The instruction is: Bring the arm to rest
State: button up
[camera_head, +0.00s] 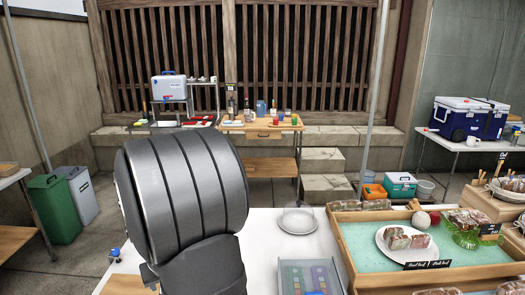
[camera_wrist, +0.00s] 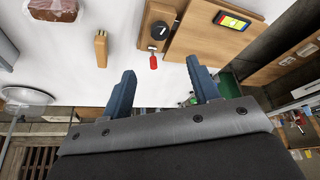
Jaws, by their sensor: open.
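In the wrist view my gripper (camera_wrist: 162,92) is open. Its two blue fingers stand apart, and nothing shows between them except the white tabletop behind. In the head view a large grey ribbed part of my arm (camera_head: 185,190) rises at the left front of the white table (camera_head: 262,228). The gripper itself is hard to make out in the head view.
A plate (camera_head: 298,220) and a wooden-rimmed tray (camera_head: 345,268) with wrapped cakes stand right of my arm. The wrist view shows a wooden block with a black dial (camera_wrist: 158,30), a board (camera_wrist: 205,40) and a small wooden holder (camera_wrist: 101,48). Bins (camera_head: 55,208) stand at left.

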jog(key=x, duration=1.5)
jog(key=shift+r+n, duration=0.3)
jog(key=shift+r, duration=0.2)
jog(key=v, duration=1.6)
jog(key=shift+d, duration=0.3)
jog(key=shift+o, duration=0.5)
